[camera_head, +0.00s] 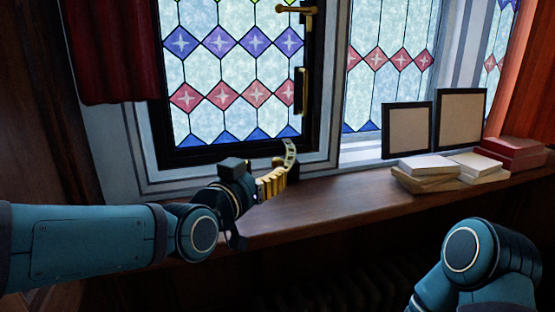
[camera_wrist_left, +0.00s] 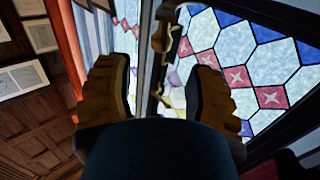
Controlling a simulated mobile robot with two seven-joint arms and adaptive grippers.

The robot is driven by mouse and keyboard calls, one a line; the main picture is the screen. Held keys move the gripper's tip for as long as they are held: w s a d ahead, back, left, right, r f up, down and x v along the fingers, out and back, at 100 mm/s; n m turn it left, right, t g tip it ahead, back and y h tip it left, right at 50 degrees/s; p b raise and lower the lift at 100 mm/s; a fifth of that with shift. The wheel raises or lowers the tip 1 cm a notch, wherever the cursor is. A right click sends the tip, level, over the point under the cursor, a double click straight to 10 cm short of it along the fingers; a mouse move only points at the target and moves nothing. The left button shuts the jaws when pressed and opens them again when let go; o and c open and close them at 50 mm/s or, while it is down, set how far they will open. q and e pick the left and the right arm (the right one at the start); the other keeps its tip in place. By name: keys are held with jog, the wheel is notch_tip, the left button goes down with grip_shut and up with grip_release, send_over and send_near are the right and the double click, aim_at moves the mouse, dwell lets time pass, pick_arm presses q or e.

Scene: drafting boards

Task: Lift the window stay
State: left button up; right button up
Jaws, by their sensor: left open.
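The stained-glass window (camera_head: 235,75) has a dark frame with brass fittings on its right side. A brass lever (camera_head: 292,10) sits at the top and an upright dark and brass piece (camera_head: 302,92) sits below it. I cannot tell for sure which fitting is the window stay. My left gripper (camera_head: 280,168) is open and apart from both fittings, below them, in front of the window's lower right corner. In the left wrist view, a brass fitting (camera_wrist_left: 162,38) shows beyond the gap between the fingers, and nothing is held. My right gripper is out of view.
A wooden sill (camera_head: 330,205) runs below the window. Two framed panels (camera_head: 407,130) and stacked books (camera_head: 425,172) stand on its right, with a red box (camera_head: 515,152) beyond. A red curtain (camera_head: 110,50) hangs at the left. The sill's middle is clear.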

aim_at(275, 162)
pick_arm(q)
jog(key=x, duration=0.7)
